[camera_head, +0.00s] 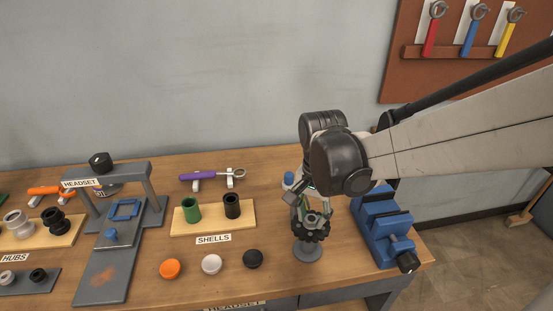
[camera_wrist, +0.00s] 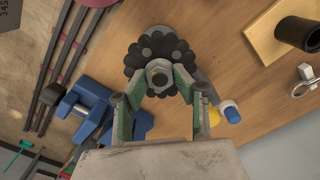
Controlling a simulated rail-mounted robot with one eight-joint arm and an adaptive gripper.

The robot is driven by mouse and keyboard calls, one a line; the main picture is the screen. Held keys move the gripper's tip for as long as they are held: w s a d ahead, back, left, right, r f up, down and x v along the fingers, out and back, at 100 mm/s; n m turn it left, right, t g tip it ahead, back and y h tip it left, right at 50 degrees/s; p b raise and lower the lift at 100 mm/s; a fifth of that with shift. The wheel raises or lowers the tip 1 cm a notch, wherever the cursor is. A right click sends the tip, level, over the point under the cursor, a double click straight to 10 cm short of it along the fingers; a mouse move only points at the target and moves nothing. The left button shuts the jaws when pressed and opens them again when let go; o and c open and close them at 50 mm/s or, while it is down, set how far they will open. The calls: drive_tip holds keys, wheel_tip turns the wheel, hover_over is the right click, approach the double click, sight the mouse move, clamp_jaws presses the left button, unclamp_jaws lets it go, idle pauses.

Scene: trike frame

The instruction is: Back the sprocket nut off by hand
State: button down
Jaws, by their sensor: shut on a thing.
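The dark, lobed sprocket (camera_head: 310,233) sits on a round grey stand (camera_head: 307,251) near the bench's front right; it also shows at the top of the wrist view (camera_wrist: 133,58). The silver hex nut (camera_wrist: 158,74) is at the sprocket's centre. My gripper (camera_wrist: 159,82) is shut on the nut, with one green-and-grey finger on each side of it. In the head view my gripper (camera_head: 312,211) points down over the sprocket, and its fingers partly hide the nut.
A blue vise (camera_head: 382,222) stands close to the right. A blue-tipped tool (camera_wrist: 229,113) is close beside the sprocket. The shells board (camera_head: 210,227) with green and black tubes is to the left. Orange, white and black caps (camera_head: 211,264) lie in front of it.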

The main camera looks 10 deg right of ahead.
drive_tip(key=n, duration=0.3)
drive_tip(key=shift+f+n+b, duration=0.1)
drive_tip(key=shift+n+b, duration=0.25)
drive_tip(key=shift+n, duration=0.05)
drive_tip(key=n, duration=0.3)
drive_tip(key=shift+n+b, duration=0.3)
drive_tip(key=n, duration=0.3)
drive_tip(key=shift+n, duration=0.4)
drive_tip(key=n+b, duration=0.1)
drive_tip(key=n, duration=1)
drive_tip(key=shift+n, duration=0.3)
drive_tip(key=n, duration=0.3)
drive_tip(key=shift+n+b, duration=0.3)
drive_tip(key=shift+b, duration=0.05)
drive_tip(key=shift+n, duration=1.9)
